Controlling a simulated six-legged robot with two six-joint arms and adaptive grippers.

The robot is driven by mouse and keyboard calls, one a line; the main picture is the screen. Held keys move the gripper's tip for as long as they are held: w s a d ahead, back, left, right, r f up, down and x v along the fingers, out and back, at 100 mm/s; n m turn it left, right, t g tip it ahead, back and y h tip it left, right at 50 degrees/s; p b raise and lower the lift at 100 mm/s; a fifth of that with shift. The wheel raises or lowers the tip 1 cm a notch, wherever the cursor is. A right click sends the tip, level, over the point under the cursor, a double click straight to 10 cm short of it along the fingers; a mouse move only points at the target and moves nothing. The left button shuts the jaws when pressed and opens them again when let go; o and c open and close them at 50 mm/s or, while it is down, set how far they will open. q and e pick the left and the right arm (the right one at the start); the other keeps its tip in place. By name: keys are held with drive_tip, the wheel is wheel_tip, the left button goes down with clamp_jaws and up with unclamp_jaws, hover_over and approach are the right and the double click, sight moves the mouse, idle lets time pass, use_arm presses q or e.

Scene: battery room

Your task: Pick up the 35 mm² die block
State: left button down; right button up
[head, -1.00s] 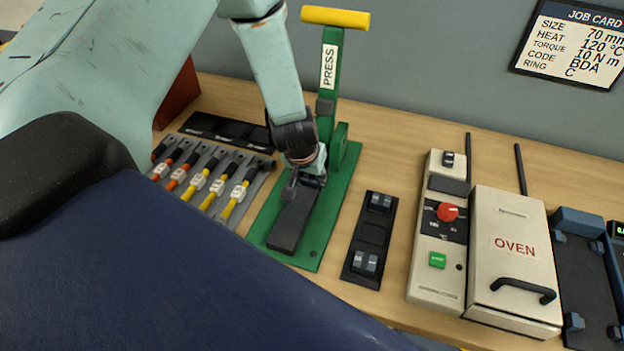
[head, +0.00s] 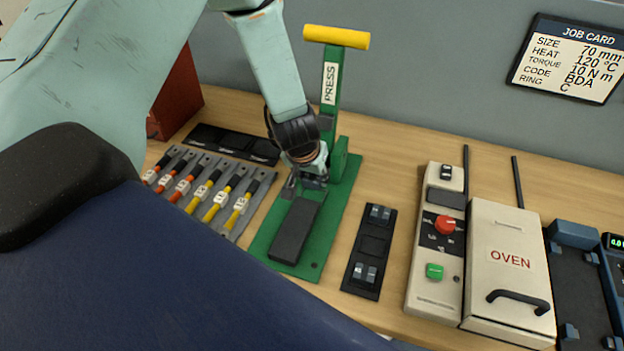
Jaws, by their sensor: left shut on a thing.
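My left gripper (head: 306,184) is at the green press (head: 330,110), low over the back end of its black bed (head: 295,232). It is shut on a small dark die block that its fingers mostly hide; its size marking cannot be read. The black die rack (head: 370,247) stands right of the press. It holds one die block (head: 380,213) in the back slot and one (head: 365,272) in the front slot; the middle slot is empty. My right gripper is not in view.
Several cable tools with red and yellow handles (head: 222,203) lie on a grey rack left of the press. A control box (head: 437,245) and an oven (head: 508,260) stand to the right. The job card (head: 572,58) hangs on the wall.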

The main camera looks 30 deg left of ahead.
use_arm(q)
wheel_tip(320, 180, up, 13)
drive_tip(key=p, duration=0.8)
wheel_tip(320, 180, up, 11)
hover_over(312, 178)
drive_tip(key=shift+f+b, duration=0.15)
drive_tip(key=shift+b, duration=0.15)
